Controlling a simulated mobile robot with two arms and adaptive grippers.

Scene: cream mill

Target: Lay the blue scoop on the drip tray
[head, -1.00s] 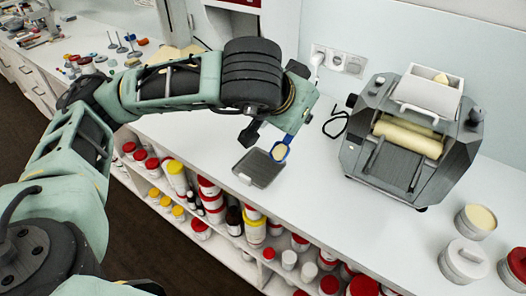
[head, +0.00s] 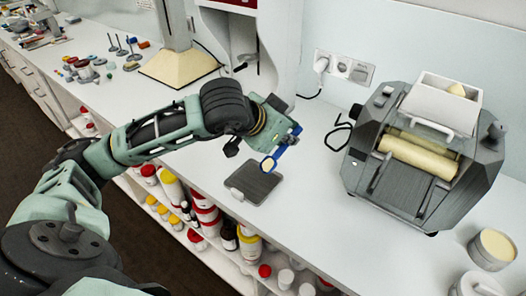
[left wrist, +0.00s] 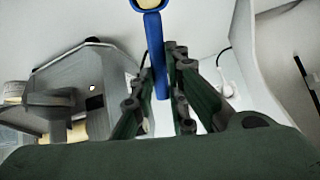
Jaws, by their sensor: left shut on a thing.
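The blue scoop (head: 269,164) has a rounded bowl with cream-coloured stuff in it. My left gripper (head: 292,133) is shut on its handle, and the bowl hangs toward the front of the bench. In the left wrist view the scoop's handle (left wrist: 155,45) runs between the fingers of my left gripper (left wrist: 162,85), with the bowl at the top edge. The drip tray (head: 264,186), a dark grey ridged square with a pale tab, lies on the white bench just below and in front of the bowl. The scoop looks held above it. My right gripper is not seen.
A grey roller mill (head: 425,150) with a white hopper stands at the right. A cream tub (head: 492,248) is at the lower right. A wall socket (head: 343,67) with a plug is behind. Several jars fill the shelf below. The bench around the tray is clear.

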